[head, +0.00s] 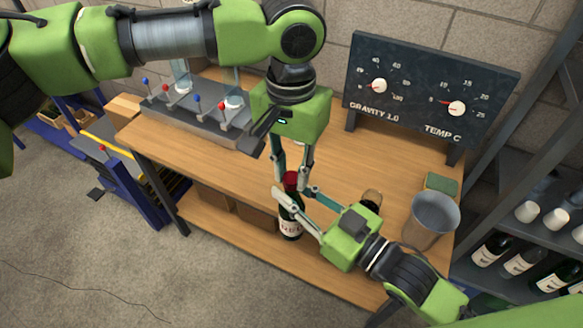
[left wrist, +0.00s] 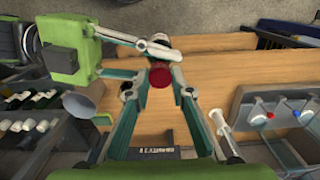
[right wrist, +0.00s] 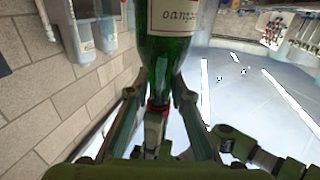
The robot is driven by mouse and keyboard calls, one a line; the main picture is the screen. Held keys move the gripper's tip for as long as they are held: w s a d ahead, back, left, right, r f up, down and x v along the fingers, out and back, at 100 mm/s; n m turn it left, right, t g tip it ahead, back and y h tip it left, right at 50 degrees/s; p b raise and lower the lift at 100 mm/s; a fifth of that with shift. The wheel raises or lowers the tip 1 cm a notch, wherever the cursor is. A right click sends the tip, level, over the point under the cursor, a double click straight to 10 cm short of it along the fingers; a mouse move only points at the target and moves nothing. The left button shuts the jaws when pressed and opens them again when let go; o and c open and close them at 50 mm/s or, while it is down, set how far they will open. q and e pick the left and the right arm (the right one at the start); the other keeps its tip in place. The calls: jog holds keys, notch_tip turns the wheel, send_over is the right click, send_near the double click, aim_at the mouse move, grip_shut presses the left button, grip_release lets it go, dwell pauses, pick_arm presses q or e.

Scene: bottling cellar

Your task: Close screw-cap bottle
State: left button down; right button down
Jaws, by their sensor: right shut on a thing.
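My right gripper (head: 291,200) is shut on the bottle's neck just below the cap. The bottle fills the upper middle of the right wrist view (right wrist: 165,60). My left gripper (head: 290,178) points down from above, its fingers apart on both sides of the cap.
A filling stand (head: 205,112) with blue and red levers is at the table's back left. A dial board (head: 430,90) stands at the back right. A metal bucket (head: 431,218), a green sponge (head: 441,184) and a small brown-topped item (head: 371,199) are at the right. Shelves hold bottles.

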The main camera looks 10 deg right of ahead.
pick_arm(q)
jog(key=m, duration=0.5)
jog(key=shift+s, duration=0.1)
jog(key=m, duration=0.3)
jog(key=shift+m, duration=0.4)
jog(key=c, duration=1.8)
grip_release()
jog(key=shift+r, duration=2.25)
jog(key=shift+c, duration=0.4)
